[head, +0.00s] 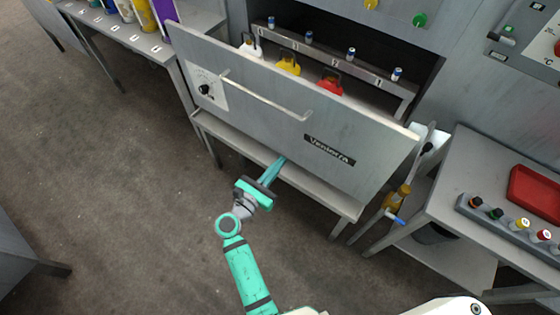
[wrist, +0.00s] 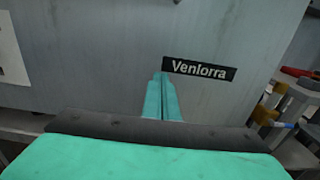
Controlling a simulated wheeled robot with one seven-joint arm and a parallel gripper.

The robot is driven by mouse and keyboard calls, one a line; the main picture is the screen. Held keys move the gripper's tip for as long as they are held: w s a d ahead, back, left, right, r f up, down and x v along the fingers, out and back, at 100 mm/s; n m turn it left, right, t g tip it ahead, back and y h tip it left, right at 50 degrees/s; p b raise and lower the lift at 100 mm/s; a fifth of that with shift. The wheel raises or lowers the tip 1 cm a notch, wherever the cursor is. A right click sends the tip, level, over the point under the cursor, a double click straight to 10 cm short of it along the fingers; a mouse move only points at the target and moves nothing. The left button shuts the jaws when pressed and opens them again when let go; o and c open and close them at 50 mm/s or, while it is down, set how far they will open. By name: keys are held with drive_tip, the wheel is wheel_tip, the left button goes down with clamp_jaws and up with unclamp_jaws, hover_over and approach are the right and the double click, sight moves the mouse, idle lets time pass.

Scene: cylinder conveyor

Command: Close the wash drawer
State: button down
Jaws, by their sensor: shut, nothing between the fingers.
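The wash drawer (head: 250,100) is a grey front panel with a long bar handle (head: 265,98), a dial at its left and a "Venlorra" label. It stands pulled out from the grey cabinet, with a gap behind it. My teal gripper (head: 280,163) is shut and empty, at the lower part of the drawer front. In the wrist view, my gripper's fingertips (wrist: 162,78) lie together against the drawer front (wrist: 115,60), just left of and below the label (wrist: 199,69). I cannot tell whether they touch the panel.
Behind the panel are yellow (head: 288,66) and red (head: 330,84) pieces and a rail (head: 330,60) with several small cylinders. A side table (head: 450,205) at right holds a red tray (head: 537,195) and a row of coloured caps. Open floor (head: 120,200) lies at left.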

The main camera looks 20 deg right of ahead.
sight(303, 134)
drive_tip(key=x, duration=1.1)
drive_tip(key=shift+w+d, duration=0.2)
